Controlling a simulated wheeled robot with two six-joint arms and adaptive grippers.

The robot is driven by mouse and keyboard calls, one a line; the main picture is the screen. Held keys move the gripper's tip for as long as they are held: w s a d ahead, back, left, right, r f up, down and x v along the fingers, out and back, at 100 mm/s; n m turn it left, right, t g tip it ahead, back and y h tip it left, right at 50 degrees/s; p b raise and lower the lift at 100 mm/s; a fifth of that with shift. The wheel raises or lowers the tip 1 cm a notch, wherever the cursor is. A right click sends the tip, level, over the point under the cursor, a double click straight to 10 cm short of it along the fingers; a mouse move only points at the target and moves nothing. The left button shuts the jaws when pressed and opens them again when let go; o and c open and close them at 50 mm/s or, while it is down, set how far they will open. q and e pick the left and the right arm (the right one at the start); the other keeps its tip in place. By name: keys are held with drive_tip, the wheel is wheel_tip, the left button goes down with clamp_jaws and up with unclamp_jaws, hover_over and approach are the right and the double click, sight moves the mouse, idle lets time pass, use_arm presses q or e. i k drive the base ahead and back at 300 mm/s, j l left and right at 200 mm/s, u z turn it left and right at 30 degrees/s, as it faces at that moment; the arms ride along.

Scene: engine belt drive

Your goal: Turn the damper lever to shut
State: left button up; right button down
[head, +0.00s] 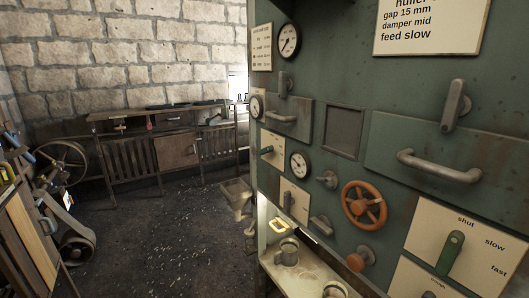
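The green machine front (340,65) fills the right half of the head view. A green lever (452,252) stands nearly upright on a cream plate (480,275) marked "shut", "slow" and "fast". Its upper end is nearest "shut". I cannot read which one is the damper lever. A sign (430,25) above reads "gap 15 mm, damper mid, feed slow". Neither of my grippers shows.
An orange handwheel (364,205), an orange knob (358,260) and a long grab handle (440,167) stick out of the front. A shelf (310,272) with metal cups lies below. A workbench (165,145) stands at the back wall. Open floor (150,225) lies left.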

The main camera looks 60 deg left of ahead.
sight(269, 149)
drive_tip(key=u, duration=1.75)
